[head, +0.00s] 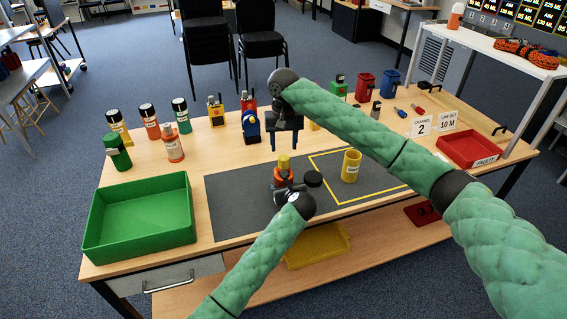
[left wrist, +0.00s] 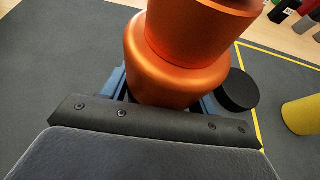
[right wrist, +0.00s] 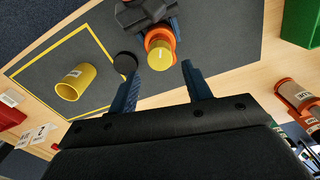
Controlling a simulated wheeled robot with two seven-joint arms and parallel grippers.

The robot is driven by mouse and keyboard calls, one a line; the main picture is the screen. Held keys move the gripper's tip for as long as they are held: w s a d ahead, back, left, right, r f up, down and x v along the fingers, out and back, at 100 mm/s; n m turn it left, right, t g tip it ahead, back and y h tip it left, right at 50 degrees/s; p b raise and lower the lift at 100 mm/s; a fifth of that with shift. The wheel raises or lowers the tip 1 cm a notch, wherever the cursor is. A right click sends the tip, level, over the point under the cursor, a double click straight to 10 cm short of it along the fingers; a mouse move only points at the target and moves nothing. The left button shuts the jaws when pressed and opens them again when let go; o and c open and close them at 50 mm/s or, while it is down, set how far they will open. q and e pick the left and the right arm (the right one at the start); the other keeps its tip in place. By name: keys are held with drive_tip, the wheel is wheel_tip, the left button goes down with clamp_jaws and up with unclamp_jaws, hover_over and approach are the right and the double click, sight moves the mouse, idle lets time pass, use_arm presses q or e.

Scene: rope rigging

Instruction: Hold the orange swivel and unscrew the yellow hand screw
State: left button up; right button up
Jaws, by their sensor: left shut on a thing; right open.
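The orange swivel (head: 283,177) stands on the grey mat, with the yellow hand screw (head: 284,162) upright on its top. My left gripper (head: 285,189) is shut on the swivel low on its body; the orange body fills the left wrist view (left wrist: 180,60). My right gripper (head: 285,148) is open and empty above and behind the swivel. In the right wrist view its two blue fingers (right wrist: 160,88) are spread, and the yellow screw (right wrist: 160,56) lies beyond their tips, not between them. Part of the swivel's base is hidden by my left gripper.
A black disc (head: 313,179) lies on the mat (head: 235,200) just right of the swivel. A yellow cylinder (head: 351,165) stands farther right inside a yellow outline. A green tray (head: 140,215) is at left, a red tray (head: 468,149) at right. Several bottles stand behind.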

sight(284, 157)
drive_tip(key=shift+m, duration=1.2)
drive_tip(key=shift+f, duration=2.45)
drive_tip(key=n, duration=1)
drive_tip(key=m, duration=0.4)
drive_tip(key=shift+f+m, duration=0.1)
drive_tip(key=shift+m, duration=0.3)
drive_tip(key=m, duration=0.5)
